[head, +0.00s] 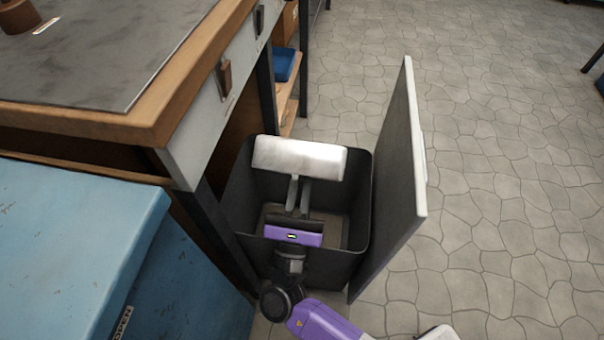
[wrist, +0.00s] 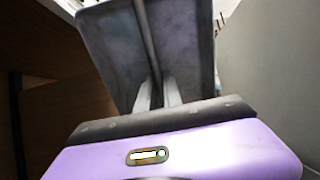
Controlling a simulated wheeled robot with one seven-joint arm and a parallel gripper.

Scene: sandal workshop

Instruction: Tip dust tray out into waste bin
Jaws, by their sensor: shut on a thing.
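The dust tray (head: 300,157) shows as a pale rectangular piece over the far part of the open dark waste bin (head: 364,215). My gripper (head: 299,190) is above the bin opening and shut on the tray. In the wrist view, the tray (wrist: 185,50) is a grey panel tilted up steeply in front of the fingers (wrist: 158,98), with a narrow bar along its middle. I cannot tell whether dust is in the tray. The bin floor shows brownish, partly hidden by my gripper.
A grey upright panel (head: 400,170) stands close along the bin's right side. A wooden-edged workbench (head: 140,120) with drawers is at the left, with a blue cabinet (head: 70,240) in front. Tiled floor (head: 500,150) is clear at the right.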

